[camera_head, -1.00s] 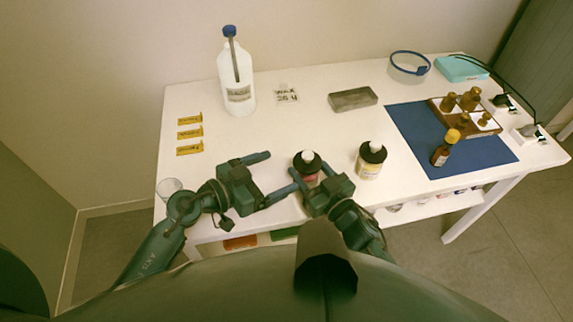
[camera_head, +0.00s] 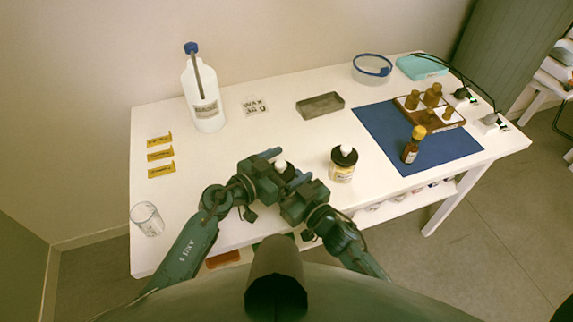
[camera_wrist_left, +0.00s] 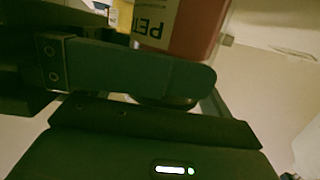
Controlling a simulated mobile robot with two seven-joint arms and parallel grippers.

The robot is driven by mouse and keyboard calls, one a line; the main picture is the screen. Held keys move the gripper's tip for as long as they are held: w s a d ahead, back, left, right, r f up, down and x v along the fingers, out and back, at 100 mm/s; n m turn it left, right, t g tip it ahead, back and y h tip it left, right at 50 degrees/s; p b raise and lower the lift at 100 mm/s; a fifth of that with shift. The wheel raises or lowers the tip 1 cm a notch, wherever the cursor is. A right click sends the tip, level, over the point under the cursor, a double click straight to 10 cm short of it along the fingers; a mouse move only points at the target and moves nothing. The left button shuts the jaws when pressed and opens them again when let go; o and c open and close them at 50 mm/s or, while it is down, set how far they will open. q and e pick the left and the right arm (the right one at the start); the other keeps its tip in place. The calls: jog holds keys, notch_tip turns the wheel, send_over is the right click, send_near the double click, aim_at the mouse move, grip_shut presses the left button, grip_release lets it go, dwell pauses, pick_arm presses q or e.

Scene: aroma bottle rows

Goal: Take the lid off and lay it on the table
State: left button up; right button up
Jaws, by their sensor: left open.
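A red-labelled bottle with a black collar and pale top (camera_head: 281,164) stands mostly hidden between my two grippers near the table's front. In the left wrist view its red body (camera_wrist_left: 200,25) shows upside down with part of a word on the label, and its dark cap end is partly hidden behind a finger. My left gripper (camera_head: 275,173) is open beside the upper part of the bottle. My right gripper (camera_head: 301,190) is close to it on the right; its fingers are hidden, and I cannot tell whether it touches the bottle.
A yellow-labelled bottle (camera_head: 342,165) with a black collar stands just right of the grippers. A clear glass (camera_head: 147,220) stands at the left front edge. A white jug (camera_head: 203,98), grey tray (camera_head: 320,105) and blue mat (camera_head: 380,127) with a brown bottle (camera_head: 412,146) are farther back. The table's left-centre is clear.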

aim_at(287, 167)
pick_arm(q)
jog(key=c, duration=1.2)
jog(key=shift+r, duration=0.15)
jog(key=shift+r, duration=0.95)
jog(key=shift+r, duration=2)
pick_arm(e)
jog(key=o, duration=1.5)
